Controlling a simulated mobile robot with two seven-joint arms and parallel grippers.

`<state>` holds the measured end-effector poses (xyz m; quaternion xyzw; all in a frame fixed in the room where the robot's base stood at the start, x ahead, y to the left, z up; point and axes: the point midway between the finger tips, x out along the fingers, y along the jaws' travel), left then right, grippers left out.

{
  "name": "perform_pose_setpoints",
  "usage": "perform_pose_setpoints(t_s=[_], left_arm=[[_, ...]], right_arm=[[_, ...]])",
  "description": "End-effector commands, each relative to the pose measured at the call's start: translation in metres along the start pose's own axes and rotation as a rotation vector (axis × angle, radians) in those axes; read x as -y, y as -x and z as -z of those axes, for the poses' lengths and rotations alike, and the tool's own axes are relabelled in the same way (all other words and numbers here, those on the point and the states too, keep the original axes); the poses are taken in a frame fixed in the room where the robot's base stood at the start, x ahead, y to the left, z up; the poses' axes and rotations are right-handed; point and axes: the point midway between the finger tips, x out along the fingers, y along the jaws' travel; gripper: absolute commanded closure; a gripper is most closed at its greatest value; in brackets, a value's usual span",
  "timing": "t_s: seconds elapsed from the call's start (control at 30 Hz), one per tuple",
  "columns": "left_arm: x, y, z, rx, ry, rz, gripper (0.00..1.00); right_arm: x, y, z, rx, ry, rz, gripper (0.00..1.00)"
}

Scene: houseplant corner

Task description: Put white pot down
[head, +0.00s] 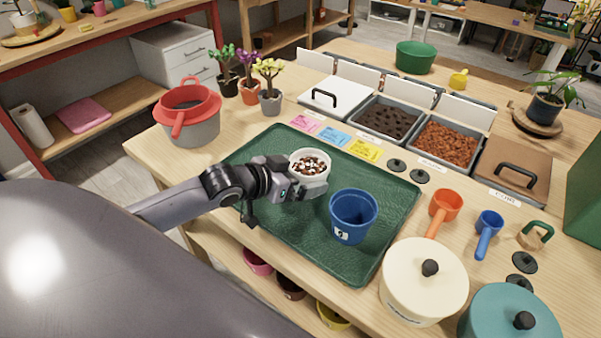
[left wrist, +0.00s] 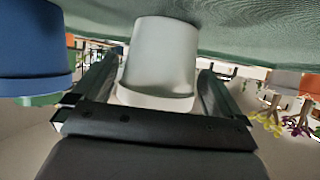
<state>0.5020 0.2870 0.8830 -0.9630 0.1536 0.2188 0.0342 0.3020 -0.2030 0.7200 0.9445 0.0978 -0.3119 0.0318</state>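The white pot (head: 325,172), filled with brown and white bits, is upright over the green tray (head: 280,222). My left gripper (head: 304,186) reaches it from the left, with a finger on each side. In the left wrist view, which is upside down, the white pot (left wrist: 160,55) sits between the two fingers (left wrist: 158,85), which look closed against it. Its base is very close to the tray surface; I cannot tell whether it touches. A blue pot (head: 353,214) stands on the tray to the right, and also shows in the left wrist view (left wrist: 35,45). My right gripper is out of view.
Pink, blue and yellow cards (head: 335,138) lie behind the tray. Bins of dark soil (head: 385,121) and brown chips (head: 446,144) stand behind. A cream lidded pot (head: 424,285) and an orange scoop (head: 445,206) are right. The tray's front left is clear.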

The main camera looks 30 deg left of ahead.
Motion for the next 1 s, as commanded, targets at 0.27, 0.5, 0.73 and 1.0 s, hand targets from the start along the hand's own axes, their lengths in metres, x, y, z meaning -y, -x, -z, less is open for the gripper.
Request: perform_pose_setpoints(t_s=[0.27, 0.5, 0.73, 1.0], left_arm=[[0.001, 0.005, 0.003, 0.002, -0.001, 0.001, 0.0], [0.0, 0.033, 0.003, 0.003, -0.003, 0.0, 0.0], [0.0, 0.062, 0.003, 0.003, -0.002, 0.0, 0.0], [0.0, 0.091, 0.003, 0.004, 0.0, 0.0, 0.0]], right_arm=[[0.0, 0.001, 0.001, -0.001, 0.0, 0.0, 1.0], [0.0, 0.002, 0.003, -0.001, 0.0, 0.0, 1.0], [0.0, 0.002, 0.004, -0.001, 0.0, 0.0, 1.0], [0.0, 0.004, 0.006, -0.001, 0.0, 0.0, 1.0]])
